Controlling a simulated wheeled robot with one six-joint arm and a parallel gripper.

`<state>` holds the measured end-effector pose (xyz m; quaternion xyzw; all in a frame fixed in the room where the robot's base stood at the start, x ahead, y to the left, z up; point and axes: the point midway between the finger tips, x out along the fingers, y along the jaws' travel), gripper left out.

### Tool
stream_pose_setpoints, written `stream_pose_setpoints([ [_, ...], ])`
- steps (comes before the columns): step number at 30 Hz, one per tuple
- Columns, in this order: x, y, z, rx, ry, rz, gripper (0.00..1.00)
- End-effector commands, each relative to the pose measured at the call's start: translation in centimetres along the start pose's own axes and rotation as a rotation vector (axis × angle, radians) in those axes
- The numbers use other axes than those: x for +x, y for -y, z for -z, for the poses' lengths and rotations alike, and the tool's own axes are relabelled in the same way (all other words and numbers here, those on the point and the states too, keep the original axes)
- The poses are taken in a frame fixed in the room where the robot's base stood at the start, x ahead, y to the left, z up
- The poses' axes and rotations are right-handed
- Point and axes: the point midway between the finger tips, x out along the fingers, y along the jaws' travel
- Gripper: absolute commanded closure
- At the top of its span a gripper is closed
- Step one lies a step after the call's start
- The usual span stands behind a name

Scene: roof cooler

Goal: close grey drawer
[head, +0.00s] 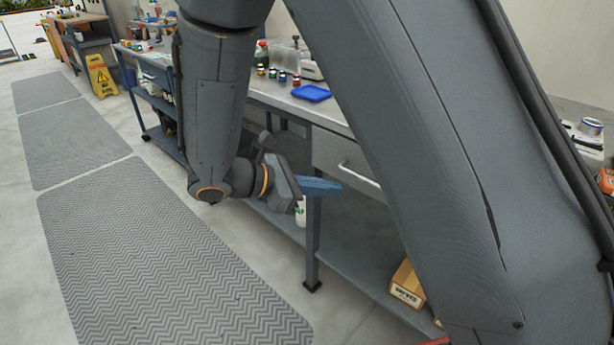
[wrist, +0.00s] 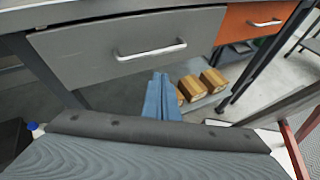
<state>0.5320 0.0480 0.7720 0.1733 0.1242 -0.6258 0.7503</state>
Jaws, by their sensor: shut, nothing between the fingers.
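The grey drawer (head: 333,155) sits under the workbench top, and its front also shows in the wrist view (wrist: 85,50). It has a pale bar handle (wrist: 150,50), which is partly hidden by my arm in the head view (head: 358,174). I cannot tell how far the drawer stands out. My gripper (head: 340,187) has blue fingers, shut with nothing between them. In the wrist view the fingertips (wrist: 160,76) appear just below the handle, with no clear contact. In the head view they point right, near the handle's left end.
An orange drawer (wrist: 252,22) is right of the grey one. A bench leg (head: 313,230) stands below the fingers. A blue tray (head: 311,93) lies on the bench. Grey mats (head: 150,265) cover open floor at left.

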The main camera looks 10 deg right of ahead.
Motion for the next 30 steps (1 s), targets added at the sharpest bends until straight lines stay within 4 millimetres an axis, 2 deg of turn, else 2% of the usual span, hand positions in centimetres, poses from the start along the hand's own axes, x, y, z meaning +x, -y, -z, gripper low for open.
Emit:
stream_pose_setpoints([
  [1,-0.8,-2.1,2.5,-0.055,0.066,-0.082,1.0],
  [3,-2.5,-4.5,4.0,-0.109,0.157,-0.184,1.0],
  [6,-5.0,-7.2,5.8,-0.16,0.262,-0.304,1.0],
  [10,-7.6,-9.0,7.3,-0.191,0.35,-0.403,1.0],
  [14,-8.4,-9.8,7.7,-0.199,0.385,-0.44,1.0],
  [20,-6.5,-10.8,6.8,-0.199,0.387,-0.439,1.0],
  [30,-0.9,-13.8,4.7,-0.198,0.386,-0.437,1.0],
])
